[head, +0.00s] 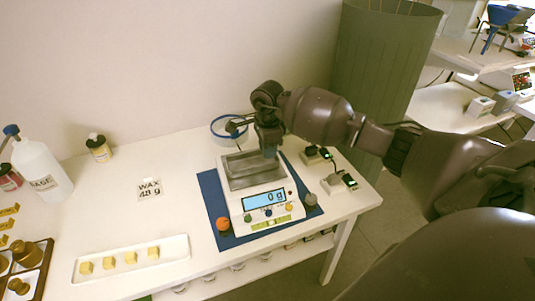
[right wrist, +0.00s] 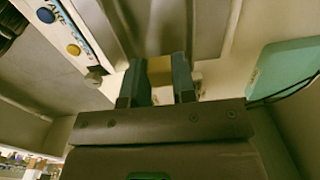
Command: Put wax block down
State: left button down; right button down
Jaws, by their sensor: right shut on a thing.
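My right gripper (head: 270,151) is over the back right part of the metal pan (head: 240,180) of the white scale. In the right wrist view, its two fingers are shut on a yellow wax block (right wrist: 160,69). The head view does not show this block; the gripper hides it. I cannot tell whether the block touches the pan. The scale display (head: 265,201) reads 0 g. Several more yellow wax blocks (head: 130,258) stand in a row on a long white tray (head: 179,255) at the front left. My left gripper is not in view.
A card (head: 149,189) reads WAX 48 g. The scale stands on a blue mat (head: 213,195), with an orange ball-like object (head: 223,224) at its front left. Small devices (head: 340,182) stand to its right. A white bottle (head: 40,167) and a wooden rack (head: 42,267) are at far left.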

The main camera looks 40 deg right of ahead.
jog(key=shift+f, duration=1.15)
jog(key=shift+f, duration=0.1)
jog(key=c, duration=1.2)
grip_release()
